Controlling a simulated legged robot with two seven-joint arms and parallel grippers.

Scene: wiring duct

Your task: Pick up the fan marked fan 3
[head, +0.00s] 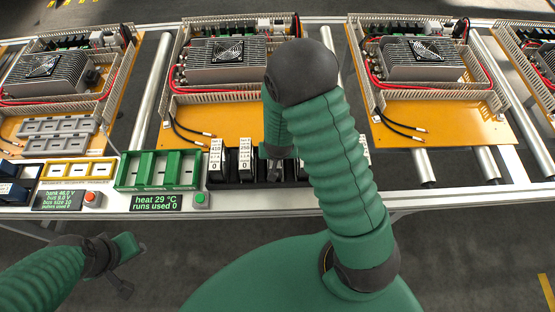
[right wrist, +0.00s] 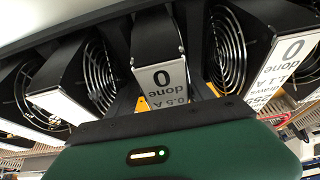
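Several fan units stand in a black rack (head: 257,182) on the bench; white labels show on the two at the left, the first fan unit (head: 215,160) and the second fan unit (head: 245,160). No "fan 3" mark is readable. My right gripper (head: 276,172) points down into the rack, just right of the second fan unit, and my arm hides the units behind it. In the right wrist view, a middle fan unit (right wrist: 163,80) labelled "done 0" is directly ahead of the hand; its grip on it cannot be told. My left gripper (head: 122,272) hangs at lower left, apart from the fans.
A green tray (head: 158,170) and a yellow-framed tray (head: 76,171) stand left of the rack. A red button (head: 92,198), a green button (head: 201,198) and a display reading "heat 29 °C" (head: 157,203) line the front edge. Wired orange panels (head: 440,135) lie behind on rollers.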

